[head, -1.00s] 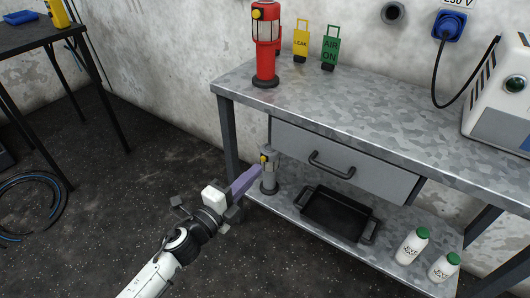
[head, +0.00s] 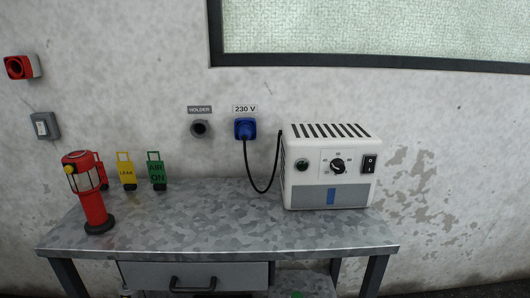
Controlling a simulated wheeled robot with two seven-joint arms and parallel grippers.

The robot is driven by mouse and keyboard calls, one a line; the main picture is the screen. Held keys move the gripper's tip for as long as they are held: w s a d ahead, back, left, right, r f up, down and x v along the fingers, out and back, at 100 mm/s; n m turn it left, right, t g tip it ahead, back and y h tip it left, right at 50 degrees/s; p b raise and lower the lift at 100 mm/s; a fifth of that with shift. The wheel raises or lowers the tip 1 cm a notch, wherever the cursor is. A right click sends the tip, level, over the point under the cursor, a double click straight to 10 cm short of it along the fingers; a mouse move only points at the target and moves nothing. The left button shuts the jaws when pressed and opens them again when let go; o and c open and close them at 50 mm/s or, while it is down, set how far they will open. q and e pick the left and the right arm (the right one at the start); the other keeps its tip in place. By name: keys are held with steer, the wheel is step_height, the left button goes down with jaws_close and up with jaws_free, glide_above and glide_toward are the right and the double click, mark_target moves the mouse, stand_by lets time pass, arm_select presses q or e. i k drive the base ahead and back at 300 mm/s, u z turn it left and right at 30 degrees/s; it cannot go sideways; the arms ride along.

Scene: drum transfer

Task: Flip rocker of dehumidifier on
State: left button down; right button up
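The white dehumidifier (head: 328,170) stands on the right part of the metal workbench, with vent slots on its top. Its black rocker switch (head: 369,164) is at the right of the front panel; its position is too small to tell. A round dial (head: 338,166) sits in the middle of the panel and a small dark round part (head: 302,165) at its left. A black cable runs from the dehumidifier to a blue plug (head: 245,129) in the wall under the 230 V label. Neither of my grippers is in view.
The grey workbench (head: 230,222) has clear room left of the dehumidifier. A red lantern (head: 90,195), a yellow LEAK tag (head: 126,172) and a green AIR ON tag (head: 156,172) stand at its left.

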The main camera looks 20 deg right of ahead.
mark_target(369, 161)
steer(key=z, duration=0.65)
steer(key=k, duration=0.65)
steer(key=u, duration=0.5)
steer(key=i, duration=1.4)
steer(key=z, duration=1.05)
